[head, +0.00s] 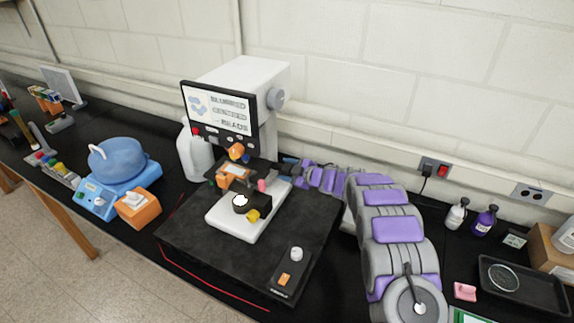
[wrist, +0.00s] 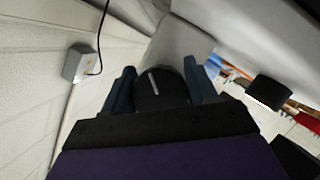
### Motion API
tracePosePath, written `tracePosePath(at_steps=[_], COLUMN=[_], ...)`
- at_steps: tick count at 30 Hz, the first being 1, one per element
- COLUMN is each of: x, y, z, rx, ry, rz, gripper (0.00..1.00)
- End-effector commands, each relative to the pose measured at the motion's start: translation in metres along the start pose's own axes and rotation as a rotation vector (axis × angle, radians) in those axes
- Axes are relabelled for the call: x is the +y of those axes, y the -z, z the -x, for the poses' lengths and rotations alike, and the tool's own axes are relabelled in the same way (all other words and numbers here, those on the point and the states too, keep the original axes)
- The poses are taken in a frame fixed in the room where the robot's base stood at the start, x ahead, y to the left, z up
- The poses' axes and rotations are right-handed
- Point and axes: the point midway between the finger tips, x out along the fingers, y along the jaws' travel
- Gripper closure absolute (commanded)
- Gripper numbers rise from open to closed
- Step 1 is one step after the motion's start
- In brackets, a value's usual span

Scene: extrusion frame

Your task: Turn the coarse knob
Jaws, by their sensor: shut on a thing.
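The coarse knob (wrist: 160,92) is a black round knob with a pale line on its face, seen in the wrist view on the side of a white body. My gripper (wrist: 158,74) has a dark blue finger on either side of it and is shut on it. In the head view my gripper (head: 290,165) reaches in low at the right side of the white microscope (head: 238,70), with its screen. The knob cannot be made out there, and the fingertips are small.
A grey round knob (head: 277,98) sits higher on the microscope's side. A dark stage with a slide (head: 236,171) is left of my gripper. A blue centrifuge (head: 122,160) and an orange block (head: 138,208) stand left.

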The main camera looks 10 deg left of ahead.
Motion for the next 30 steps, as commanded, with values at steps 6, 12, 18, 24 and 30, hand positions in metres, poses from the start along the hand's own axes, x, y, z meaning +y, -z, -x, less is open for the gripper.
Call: tracePosePath(at_steps=[6, 12, 18, 24, 30], x=[0.0021, 0.0011, -0.0001, -0.0009, -0.0010], y=[0.0026, 0.0028, 0.0014, 0.0005, 0.0004], z=[0.0023, 0.0013, 0.0010, 0.0007, 0.0007], rx=[-0.002, 0.000, 0.000, 0.000, 0.000], ry=[0.023, 0.044, 0.052, 0.052, 0.052], rz=[-0.059, -0.106, -0.129, -0.131, -0.131], gripper=[0.73, 0.73, 0.73, 0.73, 0.34])
